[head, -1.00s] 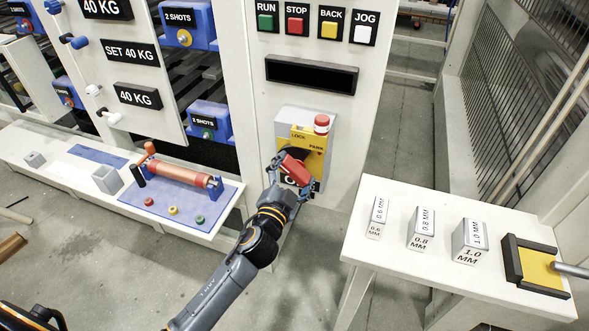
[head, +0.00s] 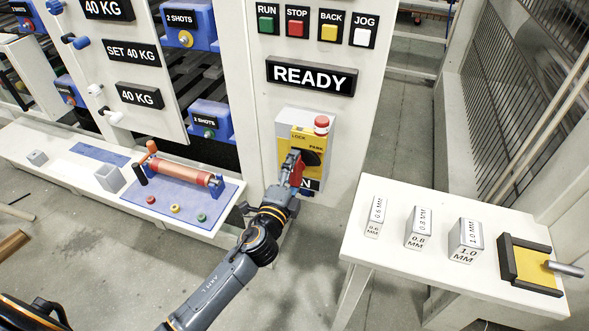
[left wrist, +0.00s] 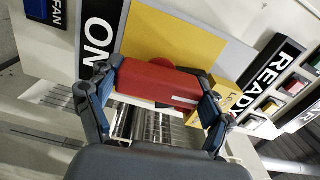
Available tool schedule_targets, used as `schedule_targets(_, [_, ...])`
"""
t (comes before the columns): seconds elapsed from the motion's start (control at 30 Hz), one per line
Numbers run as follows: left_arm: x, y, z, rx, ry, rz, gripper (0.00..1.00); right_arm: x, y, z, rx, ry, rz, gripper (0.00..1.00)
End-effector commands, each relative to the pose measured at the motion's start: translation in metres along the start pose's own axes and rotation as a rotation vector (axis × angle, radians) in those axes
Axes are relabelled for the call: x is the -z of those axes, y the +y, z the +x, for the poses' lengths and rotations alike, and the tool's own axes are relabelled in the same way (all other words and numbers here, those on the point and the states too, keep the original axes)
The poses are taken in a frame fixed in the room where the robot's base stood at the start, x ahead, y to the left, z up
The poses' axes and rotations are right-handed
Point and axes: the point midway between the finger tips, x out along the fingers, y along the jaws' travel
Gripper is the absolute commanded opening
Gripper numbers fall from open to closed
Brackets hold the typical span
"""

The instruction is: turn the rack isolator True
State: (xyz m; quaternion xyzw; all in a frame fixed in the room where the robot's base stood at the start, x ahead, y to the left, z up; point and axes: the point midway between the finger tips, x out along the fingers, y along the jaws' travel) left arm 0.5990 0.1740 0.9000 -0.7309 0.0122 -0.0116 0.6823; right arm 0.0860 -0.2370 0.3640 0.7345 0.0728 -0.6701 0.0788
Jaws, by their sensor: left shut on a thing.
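The rack isolator is a grey box with a yellow plate (head: 322,142) marked LOCK and PARK, on the white panel in the head view. Its red handle (head: 298,172) stands nearly upright, pointing down toward a black label partly hidden by my gripper. My left gripper (head: 294,163) is shut on this handle. In the left wrist view the red handle (left wrist: 160,84) lies between both fingers, and the black label (left wrist: 98,35) beside the yellow plate reads ON. My right gripper is not in view.
A black display (head: 311,77) reads READY above the isolator. A red button (head: 321,124) sits on the isolator box. A white table (head: 400,240) with marked blocks stands to the right. A low white bench (head: 60,160) stands to the left.

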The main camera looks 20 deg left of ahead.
Motion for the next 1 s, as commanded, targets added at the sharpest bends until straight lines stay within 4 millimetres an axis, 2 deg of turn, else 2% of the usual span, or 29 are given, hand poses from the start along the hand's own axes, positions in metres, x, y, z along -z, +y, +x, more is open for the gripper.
schedule_targets(0.67, [0.0010, -0.0008, 0.0002, 0.002, 0.003, 0.059, 0.48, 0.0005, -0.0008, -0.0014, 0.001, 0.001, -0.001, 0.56])
schedule_targets(0.7, [0.0010, -0.0008, 0.0002, 0.002, 0.003, 0.059, 0.86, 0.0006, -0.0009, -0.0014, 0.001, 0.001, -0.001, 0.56])
schedule_targets(0.77, [0.0009, -0.0007, 0.0002, 0.002, 0.002, 0.059, 0.98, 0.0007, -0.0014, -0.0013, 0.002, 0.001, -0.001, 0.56])
schedule_targets(1.0, [0.0005, -0.0002, 0.0000, 0.001, 0.001, 0.058, 1.00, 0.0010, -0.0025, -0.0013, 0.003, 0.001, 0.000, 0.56])
